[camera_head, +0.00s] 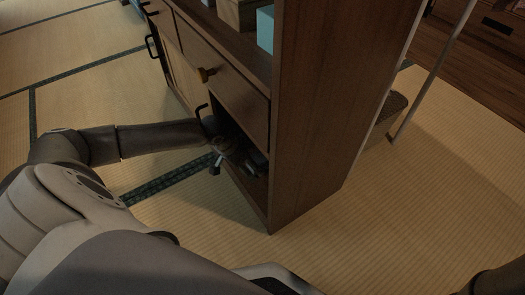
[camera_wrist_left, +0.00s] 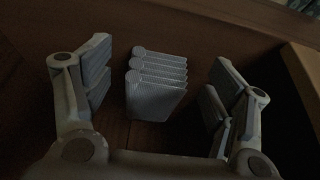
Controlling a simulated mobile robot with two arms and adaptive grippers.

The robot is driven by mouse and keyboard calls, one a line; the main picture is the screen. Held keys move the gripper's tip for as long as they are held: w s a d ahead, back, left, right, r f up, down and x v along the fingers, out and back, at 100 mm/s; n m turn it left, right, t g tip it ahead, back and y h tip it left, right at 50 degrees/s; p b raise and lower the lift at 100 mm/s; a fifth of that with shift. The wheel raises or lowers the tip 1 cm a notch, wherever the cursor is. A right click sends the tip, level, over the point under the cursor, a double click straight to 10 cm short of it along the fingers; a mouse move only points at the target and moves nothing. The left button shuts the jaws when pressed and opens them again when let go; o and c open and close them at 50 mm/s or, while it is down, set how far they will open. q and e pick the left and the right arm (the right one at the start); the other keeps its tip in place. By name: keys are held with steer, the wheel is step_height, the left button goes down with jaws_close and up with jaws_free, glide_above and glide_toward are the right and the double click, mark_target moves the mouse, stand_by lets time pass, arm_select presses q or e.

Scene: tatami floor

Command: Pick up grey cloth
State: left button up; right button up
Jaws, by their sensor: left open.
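The grey cloth (camera_wrist_left: 155,88) shows in the left wrist view as a folded stack of several layers, lying on a dark wooden surface inside the cabinet. My left gripper (camera_wrist_left: 160,85) is open, with one finger on each side of the cloth and a gap on both sides. In the head view my left arm reaches into the low open compartment of the cabinet, and the left gripper (camera_head: 256,163) is partly hidden in its shadow. The cloth cannot be made out in the head view. My right gripper is not in view.
The wooden cabinet (camera_head: 318,110) has a drawer (camera_head: 225,85) just above the compartment, and its side panel stands close on the right. A light wooden edge (camera_wrist_left: 303,75) shows at the right of the wrist view.

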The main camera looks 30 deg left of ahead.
mark_target(261, 156)
arm_select(q)
steer(key=w+b, duration=0.1)
steer(key=w+d+b, duration=0.1)
steer(key=w, duration=0.1)
steer(key=w+d+b, duration=0.1)
steer(key=w+b, duration=0.1)
steer(key=shift+f, duration=0.35)
steer(key=shift+w+d+f+b, duration=0.1)
steer(key=shift+f+b, duration=0.1)
steer(key=shift+b, duration=0.45)
steer(key=shift+f+p, duration=0.25)
steer(key=shift+p, duration=0.5)
steer(key=c, duration=1.2)
steer(key=shift+f, duration=0.1)
